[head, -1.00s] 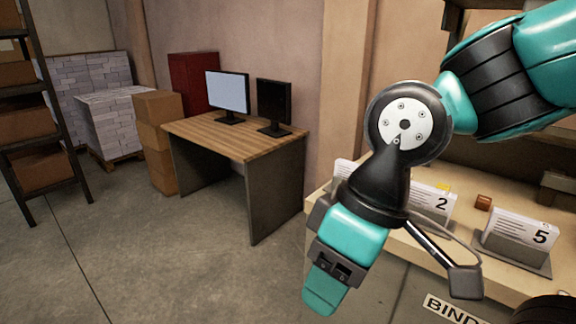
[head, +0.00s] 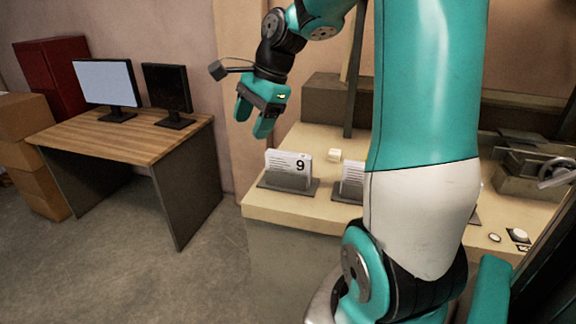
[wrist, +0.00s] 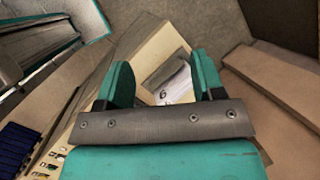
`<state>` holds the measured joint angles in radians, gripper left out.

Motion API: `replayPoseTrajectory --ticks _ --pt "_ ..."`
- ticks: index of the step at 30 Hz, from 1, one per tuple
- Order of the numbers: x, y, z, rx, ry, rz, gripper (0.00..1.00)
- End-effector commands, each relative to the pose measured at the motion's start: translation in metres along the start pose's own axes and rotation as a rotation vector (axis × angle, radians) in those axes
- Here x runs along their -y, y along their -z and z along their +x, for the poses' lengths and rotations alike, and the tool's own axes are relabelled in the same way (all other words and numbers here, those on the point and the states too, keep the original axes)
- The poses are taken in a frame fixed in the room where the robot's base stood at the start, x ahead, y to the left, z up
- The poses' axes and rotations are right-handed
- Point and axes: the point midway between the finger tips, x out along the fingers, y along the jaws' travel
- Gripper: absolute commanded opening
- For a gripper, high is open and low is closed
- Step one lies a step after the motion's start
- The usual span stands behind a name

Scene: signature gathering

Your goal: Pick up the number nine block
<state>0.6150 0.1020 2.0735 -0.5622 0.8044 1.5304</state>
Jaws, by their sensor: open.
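The number nine block (head: 289,170) is a white stack of sheets marked 9, upright in a dark grey holder at the left end of the pale bench. In the wrist view a white block (wrist: 178,84) with one digit, which reads like a 6 from this side, lies between and beyond my fingers; it appears to be the same block. My gripper (head: 253,122) is open and empty, above and slightly left of the block, apart from it. It also shows in the wrist view (wrist: 163,76), its two teal fingers spread.
A second white stack (head: 352,178) stands just right, partly hidden by my arm. A small cream cube (head: 334,155) sits behind, between them. The pale bench (head: 262,206) has a raised back ledge. A wooden desk (head: 120,137) with two monitors stands left, across open floor.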

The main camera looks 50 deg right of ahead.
Motion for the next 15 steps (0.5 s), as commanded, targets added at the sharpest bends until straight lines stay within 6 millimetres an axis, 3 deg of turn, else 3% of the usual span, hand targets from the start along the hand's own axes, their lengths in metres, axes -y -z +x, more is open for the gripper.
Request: replayPoseTrajectory --ticks 1,3,6,10,15 --pt "0.006 0.04 -0.012 -0.017 0.027 0.213 0.62" --pt "0.007 0.084 -0.026 -0.032 0.061 0.478 0.62" --pt "0.002 0.131 -0.041 -0.04 0.1 0.762 0.62" --pt "-0.005 0.164 -0.051 -0.042 0.131 0.964 0.62" --pt "-0.006 0.174 -0.035 -0.039 0.134 1.022 0.62"
